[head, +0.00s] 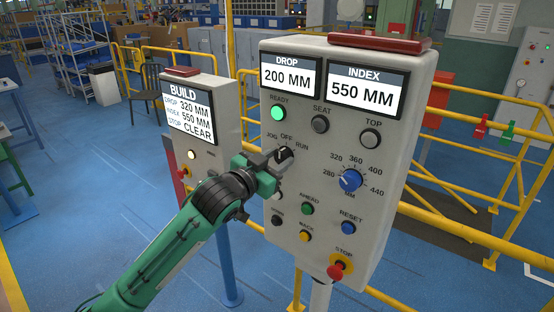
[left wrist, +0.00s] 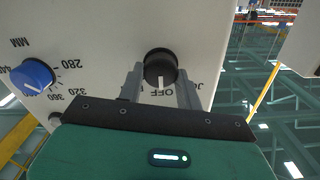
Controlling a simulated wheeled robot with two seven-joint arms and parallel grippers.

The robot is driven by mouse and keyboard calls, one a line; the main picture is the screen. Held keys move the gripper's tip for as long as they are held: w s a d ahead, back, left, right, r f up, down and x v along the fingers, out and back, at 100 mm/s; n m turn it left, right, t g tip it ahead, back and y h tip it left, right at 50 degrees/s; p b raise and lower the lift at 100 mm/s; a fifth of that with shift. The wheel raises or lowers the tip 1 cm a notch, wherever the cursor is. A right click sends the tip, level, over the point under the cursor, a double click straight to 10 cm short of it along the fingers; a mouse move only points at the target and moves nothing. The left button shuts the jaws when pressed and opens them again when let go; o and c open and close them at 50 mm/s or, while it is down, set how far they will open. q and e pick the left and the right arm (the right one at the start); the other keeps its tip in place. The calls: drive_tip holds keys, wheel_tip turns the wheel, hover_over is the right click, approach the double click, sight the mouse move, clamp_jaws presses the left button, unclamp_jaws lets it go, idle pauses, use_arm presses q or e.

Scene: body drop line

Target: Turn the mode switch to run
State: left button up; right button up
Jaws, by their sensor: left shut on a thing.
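The mode switch (head: 284,154) is a black knob on the grey control panel (head: 345,225), under the labels JOG, OFF and RUN. In the left wrist view, upside down, the black knob (left wrist: 160,65) has a white pointer line aimed at OFF. My left gripper (head: 276,162) reaches the panel from the left. It is shut on the knob, one finger on each side. In the head view the gripper hides part of the knob. My right gripper is in neither view.
The blue MM dial (head: 350,180) sits right of the switch. The green AHEAD button (head: 307,209) and the red STOP button (head: 336,271) are lower. Displays read DROP 200 MM and INDEX 550 MM. A BUILD panel (head: 205,130) stands left, and yellow rails (head: 440,225) run behind.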

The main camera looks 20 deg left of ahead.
use_arm(q)
drive_tip(key=shift+m, duration=0.4)
drive_tip(key=m+p, duration=0.1)
drive_tip(key=m, duration=0.1)
drive_tip(key=shift+m, duration=0.4)
drive_tip(key=m+p, duration=0.1)
drive_tip(key=m, duration=0.3)
drive_tip(key=shift+d+m, duration=0.1)
drive_tip(key=shift+m, duration=0.2)
drive_tip(key=shift+f+m+p, duration=0.1)
drive_tip(key=shift+m+p, duration=0.35)
drive_tip(key=shift+m, duration=0.35)
drive_tip(key=o, duration=1)
